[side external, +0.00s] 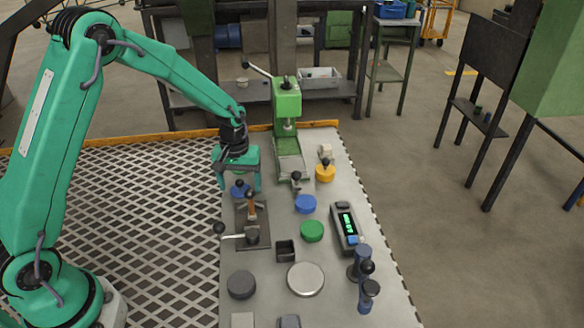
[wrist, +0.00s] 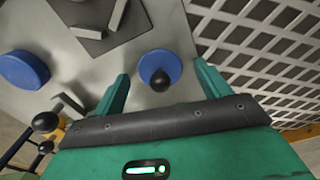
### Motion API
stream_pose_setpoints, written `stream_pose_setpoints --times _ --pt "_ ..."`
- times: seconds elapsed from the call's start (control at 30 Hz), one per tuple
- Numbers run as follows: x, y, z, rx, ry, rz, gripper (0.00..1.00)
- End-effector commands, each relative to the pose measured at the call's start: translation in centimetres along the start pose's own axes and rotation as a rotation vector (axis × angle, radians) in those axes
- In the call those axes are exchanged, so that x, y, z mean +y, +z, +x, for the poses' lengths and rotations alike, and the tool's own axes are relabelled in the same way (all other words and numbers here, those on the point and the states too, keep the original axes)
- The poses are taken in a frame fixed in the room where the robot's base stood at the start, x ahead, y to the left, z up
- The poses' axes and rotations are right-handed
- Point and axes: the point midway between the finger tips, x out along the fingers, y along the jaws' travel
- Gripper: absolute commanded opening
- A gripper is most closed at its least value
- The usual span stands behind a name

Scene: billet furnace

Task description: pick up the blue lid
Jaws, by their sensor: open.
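The blue lid (side external: 238,191) is a small round disc with a black ball knob on top. It sits at the left edge of the grey bench, partly hidden by my gripper in the side view. In the wrist view the blue lid (wrist: 150,61) shows whole, between my two green fingers. My gripper (side external: 239,183) points down over the lid with its fingers spread. In the wrist view my gripper (wrist: 161,78) is open and empty, a finger on each side of the lid. I cannot tell how far the fingertips are above the bench.
A toggle clamp on a dark plate (side external: 243,238) stands just in front of the lid. A green press (side external: 287,105) stands behind. Mesh flooring (side external: 120,190) borders the bench's left.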

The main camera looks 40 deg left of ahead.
Motion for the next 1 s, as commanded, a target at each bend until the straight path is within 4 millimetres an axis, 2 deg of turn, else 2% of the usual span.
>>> stream_pose_setpoints --times 0.43,0.47,0.7,1.0 --pt "-0.01 -0.01 -0.01 0.0 0.0 0.0 0.75" --pt "-0.01 -0.01 -0.01 0.0 0.0 0.0 0.73" --pt "0.0 -0.01 -0.02 0.0 0.0 0.0 0.27" --pt "0.01 -0.03 -0.12 0.001 0.001 0.0 0.27"
